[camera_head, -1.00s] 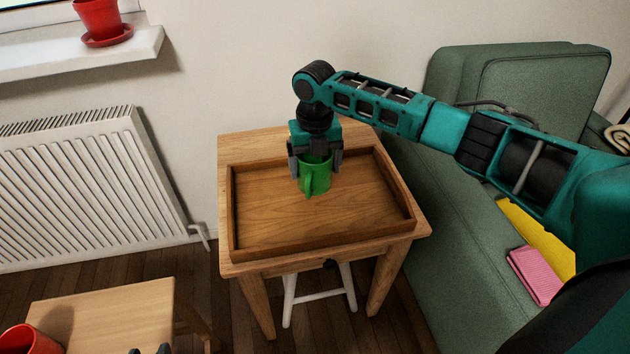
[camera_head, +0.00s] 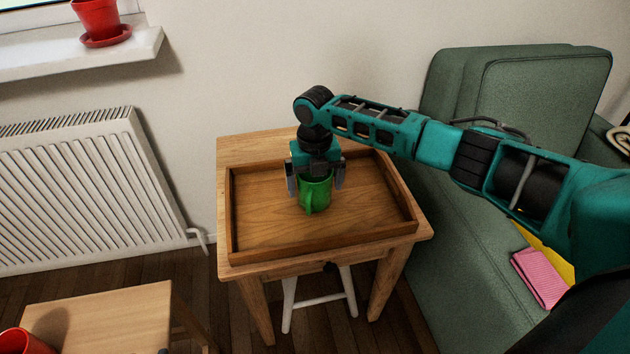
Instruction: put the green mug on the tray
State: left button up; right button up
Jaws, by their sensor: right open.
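The green mug (camera_head: 316,196) is over the wooden tray (camera_head: 290,250), near its middle, and looks upright with its handle toward me. It appears to rest on the tray's floor. My right gripper (camera_head: 316,188) is open, its fingers on either side of the mug with a gap visible. The gripper hides the top of the mug. The tray lies on a small wooden table (camera_head: 262,148). My left gripper is not clearly in view.
A green sofa (camera_head: 445,250) with a pink cloth (camera_head: 540,278) stands right of the table. A radiator (camera_head: 85,190) is on the left wall. A second wooden surface (camera_head: 105,315) with a red mug (camera_head: 22,342) is at the lower left. The tray is otherwise empty.

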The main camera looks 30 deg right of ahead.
notch_tip(320, 180, up, 12)
jog(key=p, duration=0.3)
jog(key=shift+r, duration=0.2)
jog(key=shift+f, duration=0.1)
